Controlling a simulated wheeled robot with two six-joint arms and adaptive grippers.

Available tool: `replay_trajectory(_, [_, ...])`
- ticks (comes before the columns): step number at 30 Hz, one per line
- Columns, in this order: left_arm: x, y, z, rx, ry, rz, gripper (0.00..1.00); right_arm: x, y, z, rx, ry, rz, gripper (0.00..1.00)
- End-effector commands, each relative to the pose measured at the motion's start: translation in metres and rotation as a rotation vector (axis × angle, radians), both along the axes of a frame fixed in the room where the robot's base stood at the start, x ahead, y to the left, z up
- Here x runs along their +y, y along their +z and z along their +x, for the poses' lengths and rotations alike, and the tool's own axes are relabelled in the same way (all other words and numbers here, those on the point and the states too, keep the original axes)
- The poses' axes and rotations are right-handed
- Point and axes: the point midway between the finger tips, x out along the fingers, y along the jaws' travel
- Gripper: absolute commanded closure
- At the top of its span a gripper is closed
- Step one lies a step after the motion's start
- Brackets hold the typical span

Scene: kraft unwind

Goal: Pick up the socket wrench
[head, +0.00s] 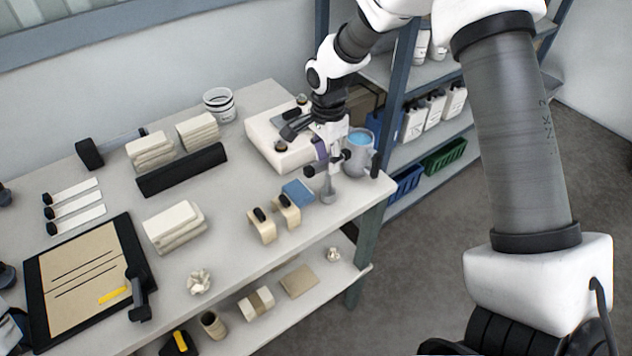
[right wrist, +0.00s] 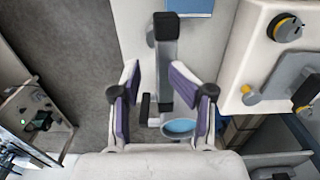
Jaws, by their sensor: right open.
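My right gripper (head: 328,165) is over the right end of the workbench, pointing down. In the right wrist view its two purple-padded fingers (right wrist: 163,98) are apart. A grey bar-shaped tool with a black end (right wrist: 165,55), which looks like the socket wrench, shows between and beyond the fingers. I cannot tell whether either finger touches it. In the head view a grey part with a rounded lower end (head: 327,191) shows just below the gripper, and the gripper hides much of that area. My left gripper is not clearly seen.
A grey pot with blue contents (head: 359,143) stands close beside the gripper. A white machine (head: 268,137) is behind it. A blue booklet (head: 298,191) and wooden blocks (head: 262,226) lie nearby. The bench's right edge is near; a shelf rack (head: 405,70) stands beyond.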

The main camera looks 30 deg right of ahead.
Motion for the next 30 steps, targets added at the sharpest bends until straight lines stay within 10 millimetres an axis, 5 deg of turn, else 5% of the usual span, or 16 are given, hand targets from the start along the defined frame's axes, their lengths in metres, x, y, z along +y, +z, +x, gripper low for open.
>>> replay_trajectory(16, [0.0, 0.026, 0.0, 0.001, 0.0, 0.0, 0.6, -0.004, -0.074, -0.001, 0.01, -0.009, -0.001, 0.58])
replay_trajectory(23, [0.0, 0.025, 0.0, 0.001, 0.0, 0.0, 0.6, -0.004, -0.081, -0.001, 0.006, -0.008, -0.001, 0.58])
replay_trajectory(24, [0.0, 0.025, 0.0, 0.002, 0.0, 0.0, 0.6, -0.004, -0.081, -0.001, 0.006, -0.008, -0.001, 0.6])
replay_trajectory(27, [0.0, 0.025, 0.0, 0.002, 0.0, 0.0, 0.6, -0.004, -0.081, -0.001, 0.006, -0.008, -0.002, 0.95])
replay_trajectory(30, [0.0, 0.025, 0.0, 0.002, 0.0, 0.0, 0.6, -0.004, -0.081, -0.001, 0.005, -0.008, -0.001, 0.99])
